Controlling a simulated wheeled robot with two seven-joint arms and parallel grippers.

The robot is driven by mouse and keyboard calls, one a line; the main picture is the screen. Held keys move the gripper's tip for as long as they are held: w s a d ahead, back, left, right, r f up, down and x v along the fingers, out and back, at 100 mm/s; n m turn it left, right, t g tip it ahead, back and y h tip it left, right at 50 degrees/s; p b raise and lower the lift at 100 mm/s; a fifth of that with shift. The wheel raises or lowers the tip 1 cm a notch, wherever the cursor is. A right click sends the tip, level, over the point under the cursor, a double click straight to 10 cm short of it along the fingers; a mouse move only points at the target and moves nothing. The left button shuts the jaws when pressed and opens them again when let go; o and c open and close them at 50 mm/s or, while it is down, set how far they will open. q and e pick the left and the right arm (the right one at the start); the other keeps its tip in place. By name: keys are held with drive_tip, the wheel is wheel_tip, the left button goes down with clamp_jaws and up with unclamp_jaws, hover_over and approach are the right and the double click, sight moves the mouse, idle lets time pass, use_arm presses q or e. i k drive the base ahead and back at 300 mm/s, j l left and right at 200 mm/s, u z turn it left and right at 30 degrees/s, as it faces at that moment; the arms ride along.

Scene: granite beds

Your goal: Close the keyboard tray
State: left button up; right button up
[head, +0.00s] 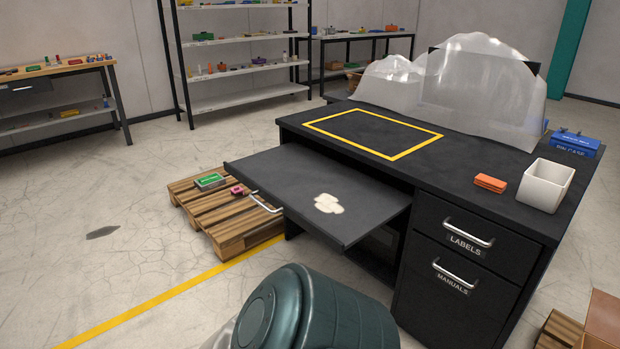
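The keyboard tray (300,188) is a flat dark board pulled out from under the left part of the black desk (470,166). It sticks out toward the left and front. A silver bar handle (266,203) is on its outer left edge. A pale, cream-coloured patch (328,203) lies on the tray's top. Neither of my grippers shows in the head view, so nothing is seen touching the tray or handle.
A wooden pallet (224,213) with a green box (210,181) and a small pink item (237,190) stands beside the tray. The desk has two shut drawers, labelled LABELS (468,231) and MANUALS (454,275). The floor at left is mostly clear.

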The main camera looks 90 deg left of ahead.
sight(340, 204)
drive_tip(key=u, duration=3.1)
